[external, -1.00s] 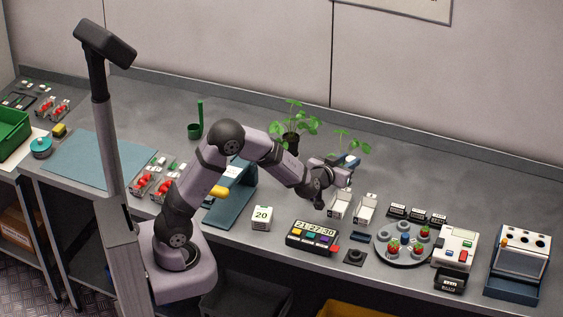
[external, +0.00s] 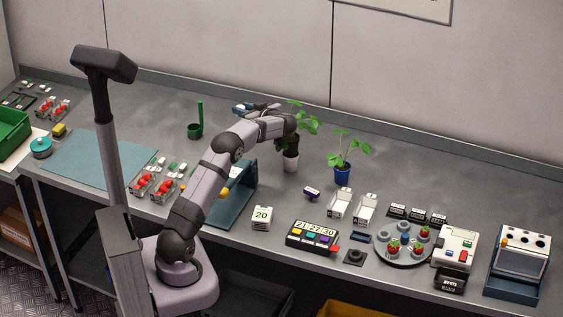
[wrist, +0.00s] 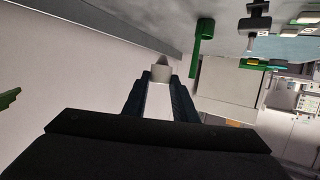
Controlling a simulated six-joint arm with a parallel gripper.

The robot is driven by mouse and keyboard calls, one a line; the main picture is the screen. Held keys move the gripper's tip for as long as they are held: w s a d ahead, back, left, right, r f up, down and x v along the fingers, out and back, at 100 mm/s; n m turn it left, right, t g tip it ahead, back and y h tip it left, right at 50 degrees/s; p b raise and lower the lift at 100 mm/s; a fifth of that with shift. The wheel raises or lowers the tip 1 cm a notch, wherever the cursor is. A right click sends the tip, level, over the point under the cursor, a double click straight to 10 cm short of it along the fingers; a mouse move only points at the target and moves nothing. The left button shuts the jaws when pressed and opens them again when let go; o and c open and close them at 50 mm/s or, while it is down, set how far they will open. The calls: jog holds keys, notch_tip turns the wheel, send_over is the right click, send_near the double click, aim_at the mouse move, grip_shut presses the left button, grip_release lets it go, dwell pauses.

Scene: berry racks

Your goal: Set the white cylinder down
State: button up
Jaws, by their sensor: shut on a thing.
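My gripper (external: 243,108) is raised over the back of the bench, left of the plants, with its fingers pointing left. In the wrist view my gripper (wrist: 161,80) is shut on a pale white cylinder (wrist: 162,72), which sits between the dark fingertips. The cylinder is clear of the bench surface.
A green cup with a tall handle (external: 195,131) stands left of my gripper; it also shows in the wrist view (wrist: 205,32). Bare bench lies along the back wall.

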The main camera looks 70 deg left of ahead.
jog(key=s+a+f+n+g, duration=0.2)
jog(key=s+a+g, duration=0.1)
jog(key=s+a, duration=0.25)
jog(key=shift+t+h, duration=0.3)
jog(key=shift+t, duration=0.1)
jog(key=shift+s+d+f, duration=0.1)
jog(key=shift+d+f, duration=0.05)
jog(key=shift+f, duration=1.45)
jog(key=shift+s+d+f, duration=0.1)
jog(key=shift+d+f, duration=0.05)
jog(key=shift+f, duration=1.5)
jog(key=shift+s+d+f, duration=0.1)
jog(key=shift+d+f, duration=0.05)
jog(key=shift+f, duration=1.45)
jog(key=shift+f, duration=0.1)
jog(key=shift+f, duration=0.1)
jog(key=o, duration=1)
jog(key=shift+o, duration=0.2)
